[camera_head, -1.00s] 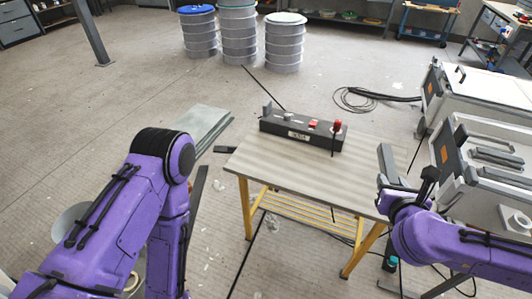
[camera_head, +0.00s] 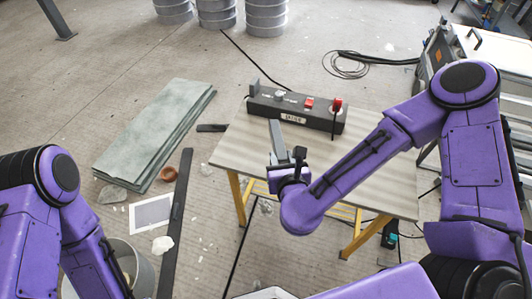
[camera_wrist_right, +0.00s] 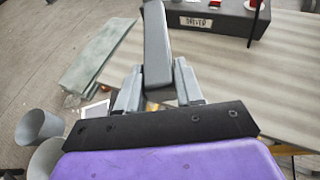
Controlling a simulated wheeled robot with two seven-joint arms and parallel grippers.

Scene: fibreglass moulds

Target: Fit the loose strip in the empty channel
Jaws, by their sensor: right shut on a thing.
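My right gripper (camera_head: 288,168) is above the left part of the table, shut on a long grey strip (camera_head: 278,140). The strip points away from me, tilted, its far end a little short of the black box. In the right wrist view the strip (camera_wrist_right: 156,45) rises between the two grey fingers of the gripper (camera_wrist_right: 157,86). A long black box (camera_head: 296,109) with a white label, a red switch and a red knob stands at the table's back edge. I cannot make out an empty channel. My left arm is at the lower left; its gripper is out of view.
The striped table (camera_head: 370,165) has yellow legs and a mostly bare top. Greenish sheets (camera_head: 155,130) are stacked on the floor at left, near a dark floor strip (camera_head: 178,220) and a grey bucket (camera_head: 137,265). A black cable (camera_head: 350,65) lies behind the table. Pale cabinets stand at right.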

